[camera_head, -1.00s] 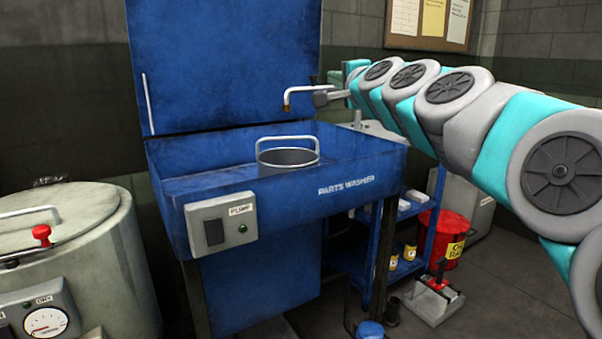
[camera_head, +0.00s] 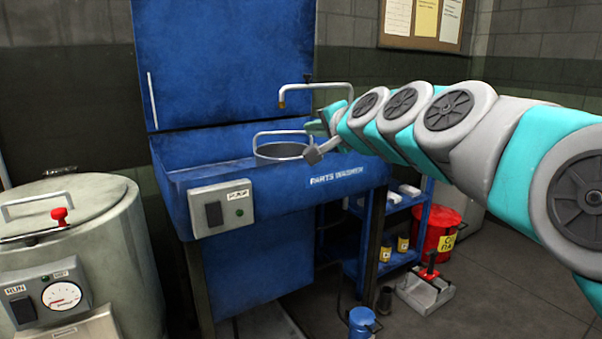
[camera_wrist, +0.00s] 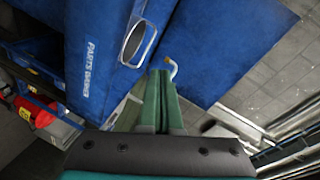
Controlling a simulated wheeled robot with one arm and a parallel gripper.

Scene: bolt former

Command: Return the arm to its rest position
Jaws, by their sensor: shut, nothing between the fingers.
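My arm reaches in from the right in the head view. In the wrist view my green fingers (camera_wrist: 159,76) are together and hold nothing. Their tips show close to the bent spout (camera_wrist: 171,68), which also hangs over the washer in the head view (camera_head: 316,86). The basket's handle (camera_wrist: 145,45) is upright.
A grey round tank (camera_head: 75,230) stands at the left. Below my arm are a blue shelf (camera_head: 400,220), a red bin (camera_head: 437,226), a small grey stand (camera_head: 425,290) and a blue can (camera_head: 363,322). Floor at the lower right (camera_head: 500,280) is clear.

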